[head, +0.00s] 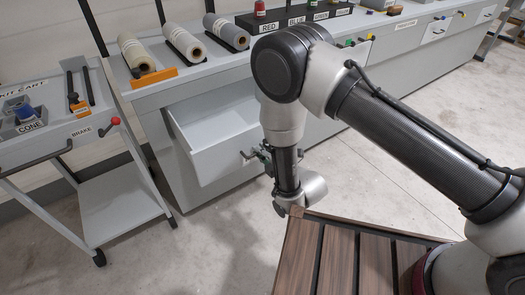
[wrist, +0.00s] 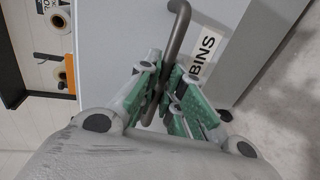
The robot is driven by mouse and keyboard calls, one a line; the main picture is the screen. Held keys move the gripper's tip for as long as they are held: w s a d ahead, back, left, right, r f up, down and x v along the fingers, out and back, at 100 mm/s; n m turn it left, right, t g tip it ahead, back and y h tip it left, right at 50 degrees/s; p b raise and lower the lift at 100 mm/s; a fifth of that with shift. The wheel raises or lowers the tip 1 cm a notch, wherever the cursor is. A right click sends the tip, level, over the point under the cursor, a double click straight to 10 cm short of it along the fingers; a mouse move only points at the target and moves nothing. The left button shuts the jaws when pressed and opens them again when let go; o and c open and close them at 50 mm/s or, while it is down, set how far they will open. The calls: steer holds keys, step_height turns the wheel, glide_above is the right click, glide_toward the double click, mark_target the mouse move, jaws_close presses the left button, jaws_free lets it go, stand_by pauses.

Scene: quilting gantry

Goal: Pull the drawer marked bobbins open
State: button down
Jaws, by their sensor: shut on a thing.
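The bobbins drawer (head: 222,160) stands out from the grey cabinet on the left, and its inside shows from above in the head view. In the wrist view its grey front (wrist: 120,28) carries a white label (wrist: 202,55), of which "BINS" shows; the rest is hidden by my fingers. The drawer's bar handle (wrist: 178,32) runs between the green finger pads of my gripper (wrist: 163,95), which is shut on it. In the head view my gripper (head: 262,155) is at the drawer front's right side, partly hidden by my arm.
A cart (head: 60,131) with a brake lever stands at the left. Rolls of batting (head: 186,43) and a labelled rack (head: 290,18) sit on the cabinet top. A slatted wooden surface (head: 345,262) is in the foreground. Grey floor lies open before the drawer.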

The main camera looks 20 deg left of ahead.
mark_target(256, 129)
stand_by(0.3)
steer(key=c, duration=1.5)
jaws_free()
steer(key=shift+c, duration=0.2)
steer(key=shift+o, duration=0.8)
step_height(256, 129, up, 5)
steer(key=shift+w+a+f, duration=0.1)
steer(key=shift+a+f, duration=0.05)
steer(key=o, duration=1)
step_height(256, 129, up, 3)
steer(key=shift+w+r, duration=0.1)
steer(key=shift+c, duration=0.2)
steer(key=shift+s+r, duration=0.2)
steer(key=shift+r, duration=0.65)
steer(key=shift+c, duration=1.1)
steer(key=shift+r, duration=0.3)
steer(key=c, duration=0.9)
